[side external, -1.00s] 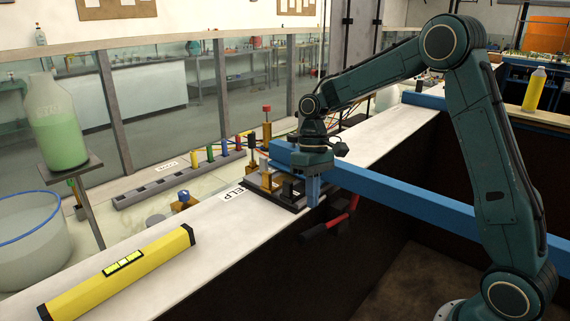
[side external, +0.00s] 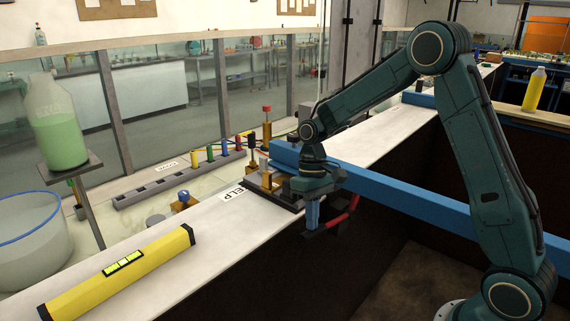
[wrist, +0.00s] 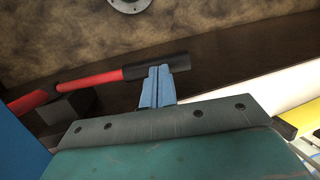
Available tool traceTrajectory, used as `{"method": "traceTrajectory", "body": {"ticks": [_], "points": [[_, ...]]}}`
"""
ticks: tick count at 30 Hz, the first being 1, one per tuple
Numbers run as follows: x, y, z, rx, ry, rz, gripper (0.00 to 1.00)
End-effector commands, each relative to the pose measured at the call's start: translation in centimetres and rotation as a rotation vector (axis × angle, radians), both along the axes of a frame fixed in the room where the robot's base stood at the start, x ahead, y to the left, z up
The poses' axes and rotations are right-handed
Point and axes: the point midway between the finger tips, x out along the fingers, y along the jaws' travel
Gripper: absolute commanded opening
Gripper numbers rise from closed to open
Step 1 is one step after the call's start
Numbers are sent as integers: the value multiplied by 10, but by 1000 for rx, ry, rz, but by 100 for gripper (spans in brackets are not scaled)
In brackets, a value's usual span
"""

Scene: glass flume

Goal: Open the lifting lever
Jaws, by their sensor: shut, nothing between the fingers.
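The lifting lever is a red bar (wrist: 95,80) with a black grip (wrist: 150,66), running across the left half of the wrist view. In the side external view its red part (side external: 350,210) stands out from the dark front face below the white ledge. My gripper (side external: 312,226) points down beside the black grip, partly covering it there.
A blue beam (side external: 400,190) runs close behind my wrist. The white ledge (side external: 210,235) carries a yellow spirit level (side external: 120,272) and an ELP label (side external: 232,194). A dark block (wrist: 67,108) sits by the red bar. Open space lies below the ledge.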

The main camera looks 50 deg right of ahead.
Motion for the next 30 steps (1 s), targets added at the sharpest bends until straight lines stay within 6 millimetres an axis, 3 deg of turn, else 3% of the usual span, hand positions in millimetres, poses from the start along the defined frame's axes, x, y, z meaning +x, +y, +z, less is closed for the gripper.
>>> {"method": "traceTrajectory", "body": {"ticks": [14, 22, 30], "points": [[0, 13, -31, -161, 4, 3, 0], [-1, 18, -63, -246, 4, 3, 0], [0, 19, -69, -243, 0, 1, 0]]}}
